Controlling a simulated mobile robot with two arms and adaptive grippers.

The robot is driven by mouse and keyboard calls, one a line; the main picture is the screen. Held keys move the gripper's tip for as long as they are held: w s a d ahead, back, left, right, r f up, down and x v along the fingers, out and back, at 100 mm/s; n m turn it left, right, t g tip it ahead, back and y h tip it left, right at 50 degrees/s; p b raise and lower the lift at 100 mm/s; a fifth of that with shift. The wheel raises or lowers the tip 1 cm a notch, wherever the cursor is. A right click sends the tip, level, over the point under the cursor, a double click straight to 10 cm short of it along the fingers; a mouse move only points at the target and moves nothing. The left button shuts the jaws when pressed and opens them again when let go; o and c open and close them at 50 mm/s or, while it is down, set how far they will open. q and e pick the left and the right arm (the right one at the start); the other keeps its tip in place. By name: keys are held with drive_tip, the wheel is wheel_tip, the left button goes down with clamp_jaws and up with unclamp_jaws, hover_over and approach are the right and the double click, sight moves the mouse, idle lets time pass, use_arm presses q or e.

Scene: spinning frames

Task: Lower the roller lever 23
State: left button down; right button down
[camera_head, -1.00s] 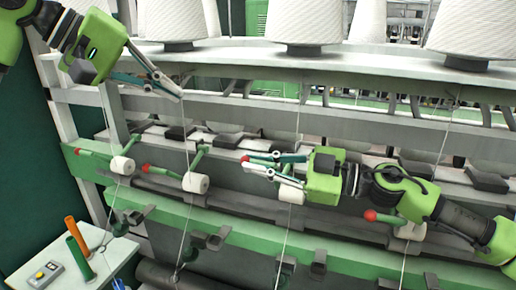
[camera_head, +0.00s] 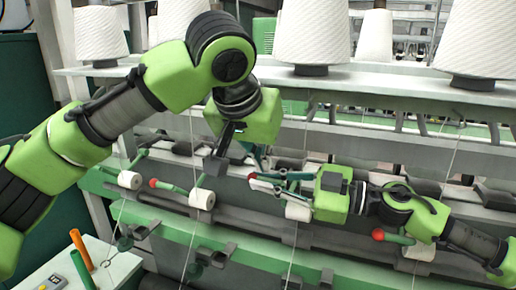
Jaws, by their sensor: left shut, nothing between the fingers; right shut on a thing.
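Green roller levers with red knobs and white rollers run along the machine's front rail. I cannot read their numbers. My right gripper (camera_head: 268,182) comes in from the right and is shut on one roller lever (camera_head: 252,177), close to its red knob. That lever's white roller (camera_head: 298,210) shows just below the gripper, partly hidden by it. My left gripper (camera_head: 216,167) is shut and empty. It points down in front of the machine, left of the held lever, above another white roller (camera_head: 202,199).
Neighbouring levers have a red knob at the left (camera_head: 153,183) and one at the right (camera_head: 378,234). Large white yarn cones (camera_head: 312,30) stand on the upper shelf. A small side table (camera_head: 115,268) at lower left holds orange and green tubes.

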sight(263, 178)
use_arm(q)
drive_tip(key=shift+x, duration=1.15)
use_arm(e)
drive_tip(key=shift+s+r, duration=0.1)
drive_tip(key=shift+r, duration=0.05)
use_arm(q)
drive_tip(key=shift+s+a+f+t, duration=0.15)
drive_tip(key=shift+s+f, duration=0.1)
drive_tip(key=shift+f, duration=0.3)
drive_tip(key=shift+s+a+f+t, duration=0.15)
drive_tip(key=shift+s+f, duration=0.1)
drive_tip(key=shift+f, duration=0.25)
use_arm(e)
drive_tip(key=shift+r, duration=0.15)
use_arm(q)
drive_tip(key=shift+d, duration=0.1)
drive_tip(key=shift+f, duration=0.1)
use_arm(e)
drive_tip(key=c, duration=2.1)
unclamp_jaws()
drive_tip(key=shift+r, duration=0.1)
drive_tip(key=shift+f, duration=0.2)
